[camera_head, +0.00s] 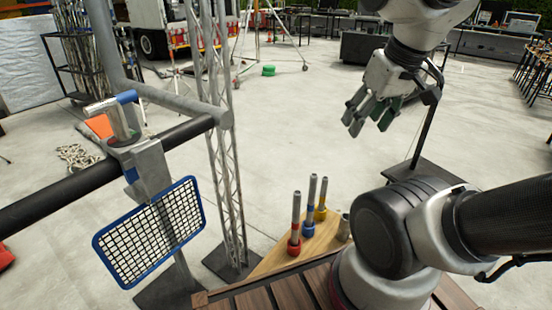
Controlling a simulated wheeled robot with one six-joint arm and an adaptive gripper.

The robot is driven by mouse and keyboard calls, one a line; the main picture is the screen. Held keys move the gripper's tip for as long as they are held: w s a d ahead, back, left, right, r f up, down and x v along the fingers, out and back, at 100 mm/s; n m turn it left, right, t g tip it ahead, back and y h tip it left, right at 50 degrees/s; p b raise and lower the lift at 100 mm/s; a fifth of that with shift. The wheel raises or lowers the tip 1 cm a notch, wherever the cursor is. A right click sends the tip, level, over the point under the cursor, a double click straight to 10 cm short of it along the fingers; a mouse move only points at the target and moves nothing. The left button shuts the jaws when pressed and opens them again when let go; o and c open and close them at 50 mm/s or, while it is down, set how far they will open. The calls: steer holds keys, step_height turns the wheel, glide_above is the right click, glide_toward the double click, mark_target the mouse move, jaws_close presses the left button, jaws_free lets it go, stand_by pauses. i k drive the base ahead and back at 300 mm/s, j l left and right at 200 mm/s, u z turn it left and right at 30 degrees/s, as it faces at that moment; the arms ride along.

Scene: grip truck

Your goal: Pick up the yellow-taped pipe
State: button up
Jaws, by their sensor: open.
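The yellow-taped pipe (322,197) stands upright on a light wooden board (285,258) near the lower middle of the head view. It is a grey metal pipe with a yellow band at its lower part. A blue-taped pipe (309,208) and a red-taped pipe (295,225) stand beside it, in a row toward the lower left. My gripper (364,122) is above and to the right of the pipes in the picture. Its fingers point down and left, open and empty, apart from all pipes.
A short grey cylinder (344,228) stands right of the yellow-taped pipe, close to my arm. A lattice truss post (228,150) rises left of the pipes. A blue-framed mesh panel (150,232) hangs from a black padded bar (60,190). The concrete floor (290,130) behind is mostly clear.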

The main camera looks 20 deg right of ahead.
mark_target(325, 181)
steer(key=k+l, duration=0.2)
steer(key=k, duration=0.15)
steer(key=k+l+u, duration=0.1)
steer(key=k+l, duration=0.15)
steer(key=i+l+u, duration=0.1)
steer(key=l, duration=0.7)
steer(key=i+l+u, duration=0.1)
steer(key=i+l, duration=0.15)
steer(key=l, duration=0.6)
steer(key=i+l+u, duration=0.1)
steer(key=l, duration=0.75)
steer(key=i+l+u, duration=0.1)
steer(key=l, duration=0.75)
steer(key=i+l+u, duration=0.1)
steer(key=l, duration=0.8)
steer(key=i+j, duration=0.2)
steer(key=j, duration=0.1)
